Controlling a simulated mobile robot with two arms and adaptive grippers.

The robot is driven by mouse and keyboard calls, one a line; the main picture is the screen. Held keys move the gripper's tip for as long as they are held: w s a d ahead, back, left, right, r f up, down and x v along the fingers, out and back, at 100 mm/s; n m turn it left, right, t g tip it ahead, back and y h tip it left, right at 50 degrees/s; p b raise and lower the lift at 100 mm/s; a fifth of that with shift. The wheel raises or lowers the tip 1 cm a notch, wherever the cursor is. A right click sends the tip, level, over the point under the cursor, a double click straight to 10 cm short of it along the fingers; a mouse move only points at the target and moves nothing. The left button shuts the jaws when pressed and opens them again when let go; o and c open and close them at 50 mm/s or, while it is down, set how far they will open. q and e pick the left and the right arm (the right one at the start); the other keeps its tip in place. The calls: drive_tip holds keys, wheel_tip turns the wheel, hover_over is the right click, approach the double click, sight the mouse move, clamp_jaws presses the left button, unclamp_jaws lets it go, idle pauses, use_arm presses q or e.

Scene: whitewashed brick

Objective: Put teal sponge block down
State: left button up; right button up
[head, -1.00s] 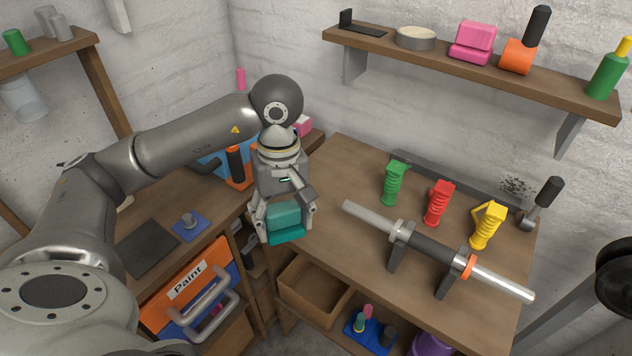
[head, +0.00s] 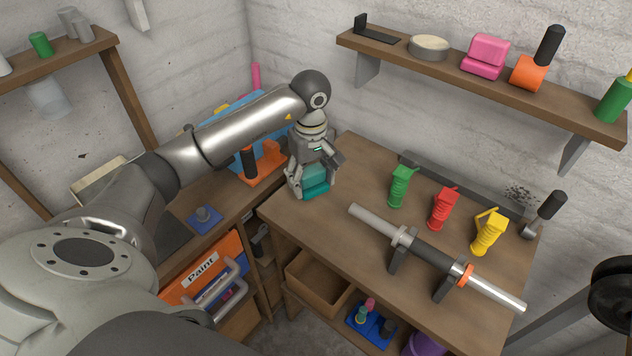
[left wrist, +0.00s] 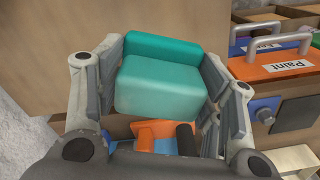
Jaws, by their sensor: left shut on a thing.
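The teal sponge block (head: 316,183) is between the fingers of my left gripper (head: 312,190), at the left back part of the wooden workbench (head: 360,250). The gripper is shut on it and points down. In the left wrist view the sponge block (left wrist: 160,82) sits between the two fingers, with a darker teal layer and a lighter one. Wood lies behind it there. I cannot tell whether its underside touches the bench top. My right gripper is not in view.
Green (head: 400,187), red (head: 443,208) and yellow (head: 489,232) ribbed handles stand to the right on the bench. A metal bar (head: 437,262) lies on supports in front of them. An orange-based tool (head: 262,168) stands left of the gripper. Bench top between gripper and bar is bare.

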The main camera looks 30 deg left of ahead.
sight(316, 186)
use_arm(q)
drive_tip(key=shift+w+a+f+p, duration=0.1)
drive_tip(key=shift+w+f+p, duration=0.2)
drive_tip(key=shift+w+f, duration=0.85)
drive_tip(key=shift+f+p, duration=0.35)
drive_tip(key=shift+f, duration=0.05)
wheel_tip(316, 186, down, 2)
drive_tip(key=shift+f+p, duration=0.1)
drive_tip(key=shift+p, duration=0.55)
drive_tip(key=shift+f, duration=0.3)
drive_tip(key=shift+f, duration=0.15)
drive_tip(key=o, duration=1)
